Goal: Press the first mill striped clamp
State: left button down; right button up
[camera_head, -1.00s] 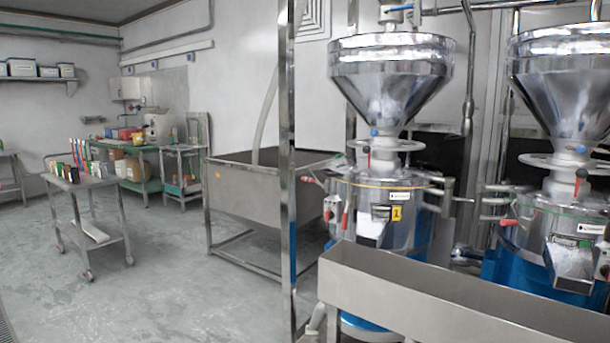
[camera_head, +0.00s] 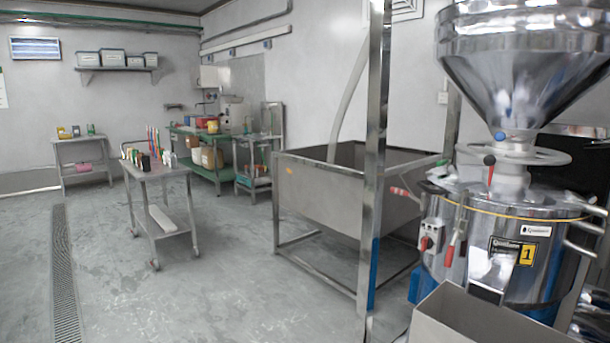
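The first mill (camera_head: 500,225) stands at the right, a steel drum with a yellow "1" label (camera_head: 526,254) and a blue lower part. A large steel hopper (camera_head: 540,75) sits above it, over a round handwheel (camera_head: 510,153). Red-handled levers show on the drum's left side, one pointing left (camera_head: 405,193) and one hanging down at the front (camera_head: 451,251). I cannot make out stripes on any clamp at this size. A small switch box (camera_head: 431,235) is beside the front lever. Neither of my grippers is in view.
A steel trough (camera_head: 470,320) stands in front of the mill. A metal post (camera_head: 376,150) rises left of it, before a large steel tank (camera_head: 325,195). A wheeled cart (camera_head: 160,172) and a green bench (camera_head: 215,140) stand farther left. The floor (camera_head: 240,285) at front left is clear.

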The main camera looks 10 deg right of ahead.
aim_at(395, 191)
jog(key=u, duration=0.35)
jog(key=i, duration=2.1)
jog(key=z, duration=1)
jog(key=i, duration=1.05)
jog(key=z, duration=1.45)
jog(key=i, duration=0.25)
jog(key=z, duration=0.15)
